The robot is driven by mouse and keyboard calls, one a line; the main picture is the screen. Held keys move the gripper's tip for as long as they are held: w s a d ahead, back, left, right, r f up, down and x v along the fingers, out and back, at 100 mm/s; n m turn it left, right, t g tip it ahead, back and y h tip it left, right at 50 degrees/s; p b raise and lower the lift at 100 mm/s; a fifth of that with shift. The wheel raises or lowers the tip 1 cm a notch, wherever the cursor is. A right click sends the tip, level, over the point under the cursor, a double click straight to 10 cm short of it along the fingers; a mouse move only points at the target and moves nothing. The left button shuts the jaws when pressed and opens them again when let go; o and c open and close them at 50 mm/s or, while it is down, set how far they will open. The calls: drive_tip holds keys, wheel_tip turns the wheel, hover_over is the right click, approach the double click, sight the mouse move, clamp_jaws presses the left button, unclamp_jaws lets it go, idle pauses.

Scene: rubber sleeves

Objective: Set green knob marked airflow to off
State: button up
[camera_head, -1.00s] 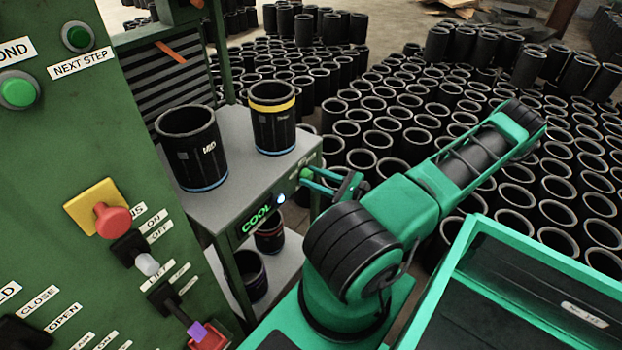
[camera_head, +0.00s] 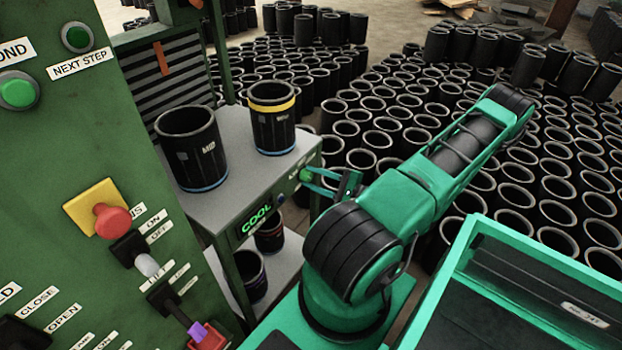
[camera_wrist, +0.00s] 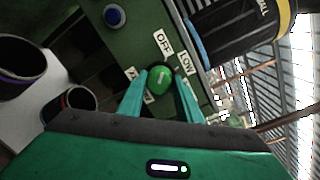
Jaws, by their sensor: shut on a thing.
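The green knob (camera_wrist: 160,79) is on a dark green panel at the front of the grey shelf unit. In the wrist view, labels OFF (camera_wrist: 163,42) and LOW (camera_wrist: 185,63) are beside it, and another label at its left is partly hidden. My gripper (camera_wrist: 161,84) is shut on the knob, one teal finger on each side. A small pale mark shows on the knob, but I cannot tell which label it points to. In the head view the knob (camera_head: 306,174) is small and partly covered by my gripper (camera_head: 311,179).
A blue button (camera_wrist: 115,16) is on the same panel, with a lit COOL sign (camera_head: 256,218) in the head view. Two black sleeves, one blue-banded (camera_head: 190,148) and one yellow-banded (camera_head: 273,118), stand on the shelf top above. Many sleeves fill the floor behind.

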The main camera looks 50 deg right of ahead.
drive_tip(key=shift+f+n, duration=0.15)
drive_tip(key=shift+n, duration=0.15)
drive_tip(key=shift+a, duration=0.1)
drive_tip(key=o, duration=1)
drive_tip(key=shift+o, duration=0.2)
drive_tip(key=shift+s, duration=0.1)
drive_tip(key=s+d, duration=0.1)
drive_tip(key=s, duration=0.9)
drive_tip(key=shift+s+d+r, duration=0.25)
drive_tip(key=shift+r, duration=0.1)
drive_tip(key=shift+w, duration=0.1)
